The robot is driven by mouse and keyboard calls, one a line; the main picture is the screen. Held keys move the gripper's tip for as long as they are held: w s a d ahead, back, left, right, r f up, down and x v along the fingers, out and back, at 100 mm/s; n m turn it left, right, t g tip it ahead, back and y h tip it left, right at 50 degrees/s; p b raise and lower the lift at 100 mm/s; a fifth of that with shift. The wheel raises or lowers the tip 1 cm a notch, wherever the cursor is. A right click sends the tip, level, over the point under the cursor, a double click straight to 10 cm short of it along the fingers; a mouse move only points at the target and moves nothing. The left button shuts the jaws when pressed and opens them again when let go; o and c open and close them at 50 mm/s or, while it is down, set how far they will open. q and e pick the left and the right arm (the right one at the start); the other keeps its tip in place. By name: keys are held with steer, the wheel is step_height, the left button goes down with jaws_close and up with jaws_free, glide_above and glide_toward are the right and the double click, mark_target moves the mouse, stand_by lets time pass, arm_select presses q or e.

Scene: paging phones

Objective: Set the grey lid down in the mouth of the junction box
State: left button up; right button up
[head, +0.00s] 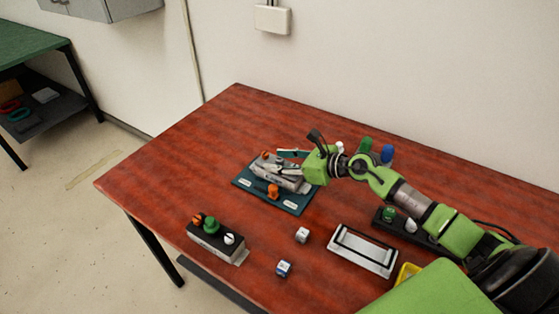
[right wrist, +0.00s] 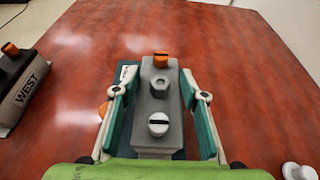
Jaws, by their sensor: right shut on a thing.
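The grey lid (right wrist: 158,100) appears as a long grey block carrying an orange knob, a hex nut and a white knob. It lies between the fingers of my right gripper (right wrist: 160,84), which is shut on it. In the head view, my right gripper (head: 288,166) is over the teal plate (head: 297,207), at the grey junction box (head: 288,182). An orange knob (head: 272,191) stands at the box's near side. The fingers hide much of lid and box, so I cannot tell whether the lid touches the mouth. My left gripper is out of view.
A dark knobbed box (head: 384,221) is under my arm.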

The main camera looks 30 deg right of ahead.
steer(key=shift+f, duration=0.2)
stand_by(0.4)
steer(key=o, duration=1.6)
steer(key=shift+c, duration=0.2)
steer(key=shift+r+p, duration=2.8)
steer(key=shift+r, duration=0.4)
steer(key=shift+f, duration=0.1)
